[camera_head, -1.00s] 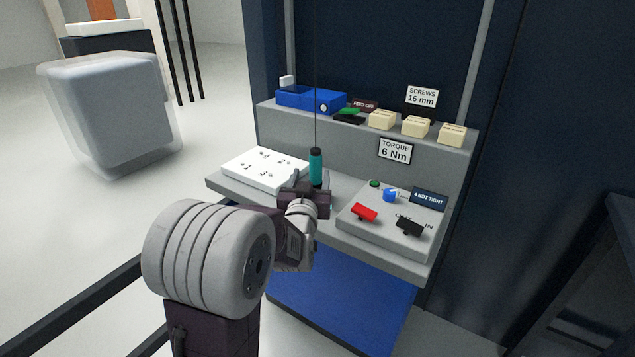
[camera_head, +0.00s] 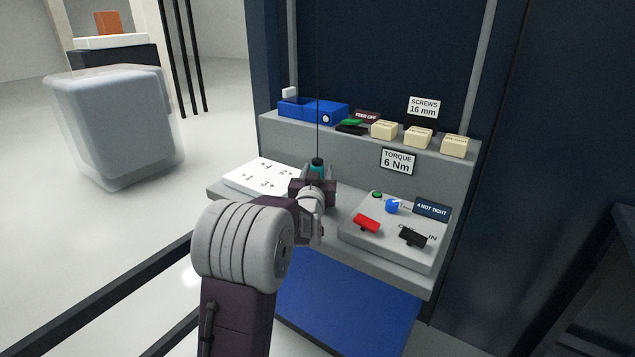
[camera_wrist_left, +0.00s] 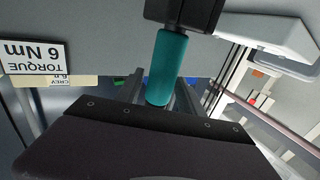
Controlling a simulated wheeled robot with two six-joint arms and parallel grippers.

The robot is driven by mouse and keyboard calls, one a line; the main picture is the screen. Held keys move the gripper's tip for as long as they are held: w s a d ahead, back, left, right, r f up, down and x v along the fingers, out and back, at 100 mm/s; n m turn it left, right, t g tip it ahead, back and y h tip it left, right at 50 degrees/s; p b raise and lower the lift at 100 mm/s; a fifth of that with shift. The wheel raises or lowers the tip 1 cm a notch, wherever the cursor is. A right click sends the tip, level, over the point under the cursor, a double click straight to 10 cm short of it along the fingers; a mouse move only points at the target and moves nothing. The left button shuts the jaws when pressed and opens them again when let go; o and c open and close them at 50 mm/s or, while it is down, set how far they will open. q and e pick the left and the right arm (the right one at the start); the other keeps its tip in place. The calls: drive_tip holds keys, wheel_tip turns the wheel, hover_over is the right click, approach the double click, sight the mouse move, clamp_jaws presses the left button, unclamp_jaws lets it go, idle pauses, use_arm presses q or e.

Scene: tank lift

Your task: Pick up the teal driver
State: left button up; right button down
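The teal driver (camera_head: 317,163) hangs upright on a thin dark cord above the workbench. In the head view only its top shows; my left gripper (camera_head: 318,188) hides the rest. In the left wrist view the teal handle (camera_wrist_left: 167,68) lies between the two fingers of the left gripper (camera_wrist_left: 160,90), with a black part at one end. The fingers look spread on either side of the handle, with a gap visible on one side. My right gripper is in neither view.
A white plate (camera_head: 262,176) with holes lies on the bench to the left. A control panel (camera_head: 385,245) with a red and a black handle stands to the right. Behind, a raised shelf (camera_head: 350,142) carries a blue box (camera_head: 309,108) and several cream blocks.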

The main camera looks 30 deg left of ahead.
sight(322, 159)
use_arm(q)
clamp_jaws()
drive_tip(key=shift+r, duration=0.1)
drive_tip(key=shift+r+p, duration=0.3)
drive_tip(key=shift+r, duration=0.1)
drive_tip(key=r, duration=0.1)
drive_tip(key=r+p, duration=0.1)
drive_tip(key=r, duration=0.1)
drive_tip(key=d+r+p, duration=0.1)
drive_tip(key=shift+w+r, duration=0.2)
drive_tip(key=shift+w, duration=0.15)
drive_tip(key=w+d+r+p, duration=0.5)
drive_tip(key=d, duration=0.3)
drive_tip(key=shift+w+d+r, duration=0.3)
drive_tip(key=shift+w+d, duration=0.05)
drive_tip(key=shift+d, duration=0.05)
